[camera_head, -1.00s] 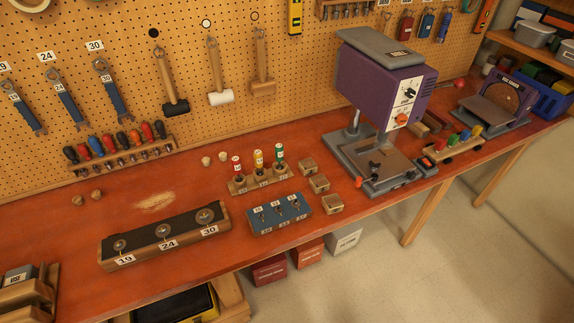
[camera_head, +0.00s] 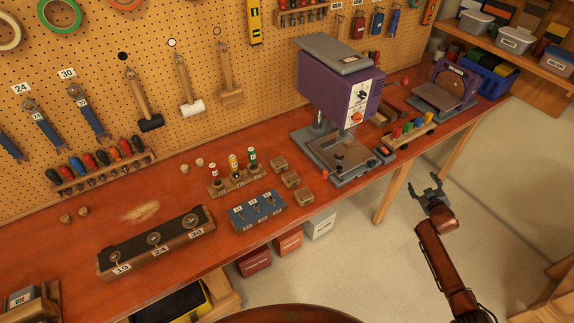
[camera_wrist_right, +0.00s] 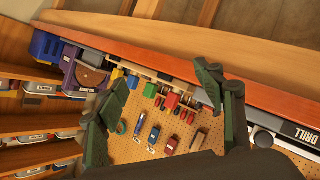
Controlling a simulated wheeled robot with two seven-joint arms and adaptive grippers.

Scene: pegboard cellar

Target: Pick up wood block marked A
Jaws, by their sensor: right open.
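My right gripper (camera_head: 424,184) is open and empty, over the floor in front of the bench, well to the right of the blocks. In the right wrist view its two dark green fingers (camera_wrist_right: 163,82) are spread, with the pegboard and bench beyond and no block between them. My left gripper is not in view.
Left of the blocks are a blue key holder (camera_head: 257,211) and a rack of colored-top bottles (camera_head: 236,178). A purple drill press (camera_head: 337,85) stands behind to the right. A dark tray with numbered discs (camera_head: 156,243) lies further left. The floor before the bench is open.

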